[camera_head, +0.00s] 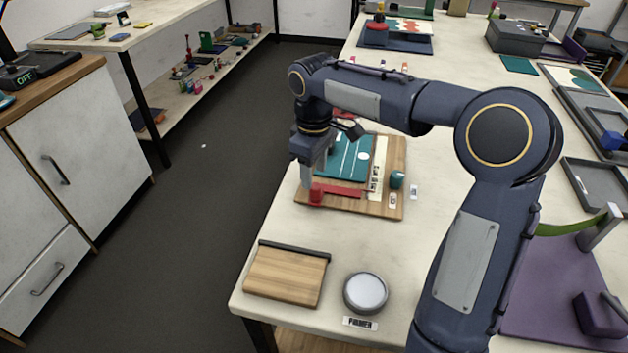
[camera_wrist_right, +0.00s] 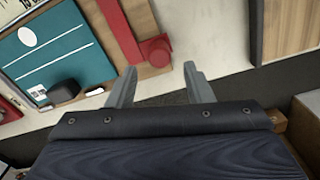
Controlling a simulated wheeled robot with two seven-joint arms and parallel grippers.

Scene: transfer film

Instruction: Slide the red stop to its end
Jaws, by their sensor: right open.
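The red stop (camera_head: 316,194) is a red block or knob at the left front corner of a wooden board (camera_head: 360,206), with a red bar running right from it. In the right wrist view the red knob (camera_wrist_right: 155,50) and its bar lie beyond my fingertips. My right gripper (camera_head: 316,178) is over that corner, just above and behind the stop in the head view. In the wrist view its two fingers (camera_wrist_right: 160,84) are apart with nothing between them. I cannot tell whether a finger touches the stop. My left gripper is not in view.
The board carries a teal panel (camera_head: 342,160), a pale strip (camera_head: 378,170) and a teal knob (camera_head: 397,179). A wooden block with a dark edge (camera_head: 286,276) and a round grey-white dial (camera_head: 366,292) stand nearer. The table's left edge is close to the board.

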